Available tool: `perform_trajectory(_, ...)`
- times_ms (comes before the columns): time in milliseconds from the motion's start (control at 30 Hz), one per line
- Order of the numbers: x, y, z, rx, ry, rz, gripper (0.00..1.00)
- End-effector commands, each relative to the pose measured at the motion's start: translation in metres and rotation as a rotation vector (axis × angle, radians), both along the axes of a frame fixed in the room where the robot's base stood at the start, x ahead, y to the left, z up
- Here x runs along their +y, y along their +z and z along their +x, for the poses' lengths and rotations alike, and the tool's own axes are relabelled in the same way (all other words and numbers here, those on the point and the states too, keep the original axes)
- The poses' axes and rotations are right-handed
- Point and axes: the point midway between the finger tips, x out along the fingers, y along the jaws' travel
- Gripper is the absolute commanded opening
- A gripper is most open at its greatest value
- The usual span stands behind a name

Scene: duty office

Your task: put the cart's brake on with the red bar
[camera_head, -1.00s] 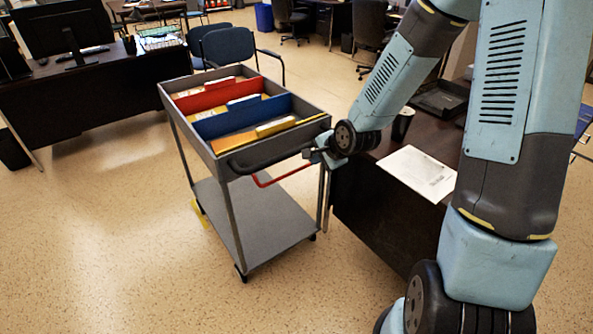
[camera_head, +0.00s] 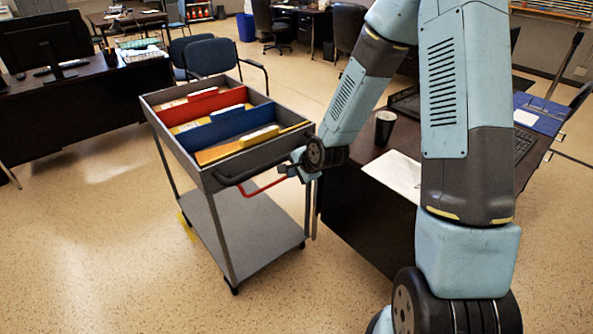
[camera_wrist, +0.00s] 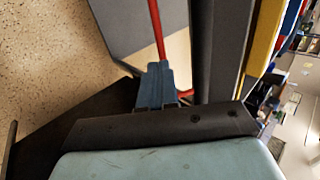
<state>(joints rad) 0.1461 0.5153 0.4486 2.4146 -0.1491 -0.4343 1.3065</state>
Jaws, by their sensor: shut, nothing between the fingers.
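The grey cart (camera_head: 270,245) stands in the middle of the head view, with its dark handle (camera_head: 232,181) on the near end. The red bar (camera_head: 262,189) runs just below the handle; its right end is hidden by my gripper. My gripper (camera_head: 291,172) is shut and empty at that right end. In the wrist view the shut blue-grey fingers (camera_wrist: 160,85) lie across the red bar (camera_wrist: 157,30), which shows above them and again to their right. I cannot tell whether the fingers touch it.
Colored folders (camera_head: 228,127) fill the cart's top tray. A dark desk (camera_head: 360,220) with a paper (camera_head: 396,176) and a cup (camera_head: 385,128) stands close to the right of the cart. Another desk (camera_head: 90,110) and chairs (camera_head: 215,58) are behind. Floor is clear at left and front.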

Motion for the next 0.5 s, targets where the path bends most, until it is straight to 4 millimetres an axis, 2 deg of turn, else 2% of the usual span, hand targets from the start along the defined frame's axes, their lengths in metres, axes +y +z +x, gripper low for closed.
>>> perform_trajectory(500, 0.028, -0.055, 0.041, 0.0, 0.001, 0.001, 0.0)
